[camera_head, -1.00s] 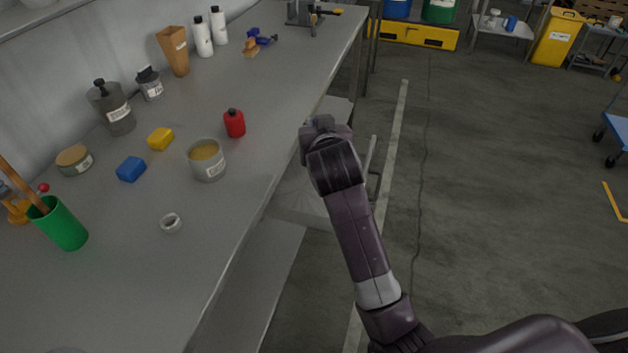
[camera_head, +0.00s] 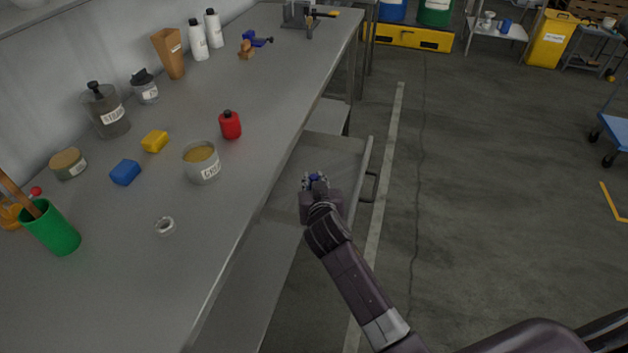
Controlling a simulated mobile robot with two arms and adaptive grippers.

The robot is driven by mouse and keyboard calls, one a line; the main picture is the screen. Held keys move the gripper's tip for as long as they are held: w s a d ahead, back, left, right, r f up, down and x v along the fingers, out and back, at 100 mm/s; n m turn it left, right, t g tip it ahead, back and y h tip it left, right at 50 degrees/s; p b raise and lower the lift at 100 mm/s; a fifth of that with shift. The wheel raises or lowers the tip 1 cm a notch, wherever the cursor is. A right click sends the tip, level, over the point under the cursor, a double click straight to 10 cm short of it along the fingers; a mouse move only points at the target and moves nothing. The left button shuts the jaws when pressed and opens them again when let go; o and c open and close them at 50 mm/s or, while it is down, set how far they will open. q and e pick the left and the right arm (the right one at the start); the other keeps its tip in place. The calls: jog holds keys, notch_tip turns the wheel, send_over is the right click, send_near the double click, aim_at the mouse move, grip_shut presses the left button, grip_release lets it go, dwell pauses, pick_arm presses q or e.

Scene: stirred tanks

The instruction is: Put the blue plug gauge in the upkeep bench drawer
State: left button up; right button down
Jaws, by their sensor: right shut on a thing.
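The upkeep bench drawer (camera_head: 345,153) is pulled out from under the grey bench, its handle (camera_head: 371,187) on the right side. My right gripper (camera_head: 315,181) is over the open drawer, seen from behind. It is shut on a small blue thing (camera_head: 316,177), which looks like the blue plug gauge; the fingers and wrist hide most of it. I cannot tell whether it touches the drawer floor. My left gripper is not in view.
The bench top (camera_head: 200,260) lies to the left, with a tin (camera_head: 201,163), a red bottle (camera_head: 230,126), a blue block (camera_head: 125,172), a yellow block (camera_head: 155,141) and a green cup (camera_head: 53,232). The bench edge runs beside my arm. Open floor (camera_head: 480,200) lies to the right.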

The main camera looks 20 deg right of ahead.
jog(key=c, duration=1.8)
grip_release()
jog(key=shift+c, duration=0.2)
jog(key=shift+s, duration=0.1)
jog(key=v, duration=1.2)
jog(key=shift+r, duration=0.15)
